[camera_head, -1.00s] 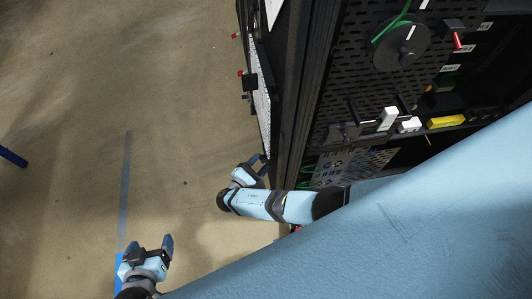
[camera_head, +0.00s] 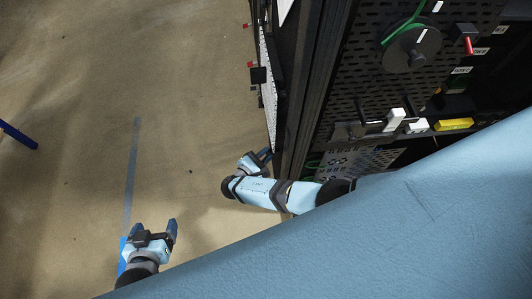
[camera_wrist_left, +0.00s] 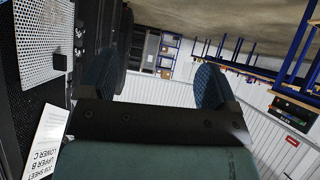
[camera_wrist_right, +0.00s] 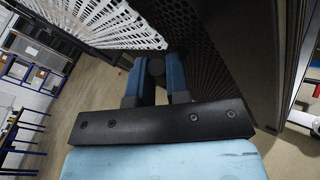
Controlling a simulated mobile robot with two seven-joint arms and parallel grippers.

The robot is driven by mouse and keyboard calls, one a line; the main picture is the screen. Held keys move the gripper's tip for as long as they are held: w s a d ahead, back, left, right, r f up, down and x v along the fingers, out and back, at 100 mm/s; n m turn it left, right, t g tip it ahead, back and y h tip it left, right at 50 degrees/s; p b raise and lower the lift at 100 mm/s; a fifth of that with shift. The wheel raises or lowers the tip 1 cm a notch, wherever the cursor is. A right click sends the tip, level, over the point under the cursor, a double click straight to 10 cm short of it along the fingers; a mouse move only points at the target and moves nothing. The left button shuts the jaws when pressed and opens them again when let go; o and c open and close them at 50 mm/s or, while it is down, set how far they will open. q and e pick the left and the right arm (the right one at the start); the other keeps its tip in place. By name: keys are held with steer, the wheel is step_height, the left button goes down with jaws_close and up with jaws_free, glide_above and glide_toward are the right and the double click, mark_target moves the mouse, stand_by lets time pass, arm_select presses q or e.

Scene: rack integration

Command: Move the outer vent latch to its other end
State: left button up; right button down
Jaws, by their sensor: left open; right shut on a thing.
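The vented rack door (camera_head: 268,85) stands open and edge-on in the head view, with a black block (camera_head: 258,75) on its outer face. My right gripper (camera_head: 262,157) is at the door's lower end. In the right wrist view its fingers (camera_wrist_right: 155,78) are closed around a dark, round-ended knob (camera_wrist_right: 155,66) beside the perforated panel (camera_wrist_right: 105,22). I cannot tell surely that this knob is the outer vent latch; the fingers hide most of it. My left gripper (camera_head: 154,228) is open and empty, over the floor away from the rack; its spread fingers also show in the left wrist view (camera_wrist_left: 157,75).
The rack's inner panel (camera_head: 375,75) holds a round reel (camera_head: 412,46), white blocks (camera_head: 395,119) and a yellow part (camera_head: 453,124). My blue body covers the lower right. The floor left of the door is clear. A perforated panel with a black block (camera_wrist_left: 60,61) shows in the left wrist view.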

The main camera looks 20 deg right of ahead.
steer(key=shift+w+d+r+n+p, duration=0.1)
steer(key=shift+r+n+p, duration=0.2)
steer(key=shift+r+p, duration=0.05)
steer(key=shift+w+f+y, duration=0.1)
steer(key=shift+y, duration=0.3)
steer(key=shift+f+g, duration=0.1)
steer(key=shift+g, duration=0.3)
steer(key=c, duration=1.1)
jaws_free()
arm_select(q)
steer(key=shift+s+r, duration=0.15)
steer(key=shift+r, duration=0.25)
steer(key=shift+s+a, duration=0.1)
steer(key=shift+a, duration=0.1)
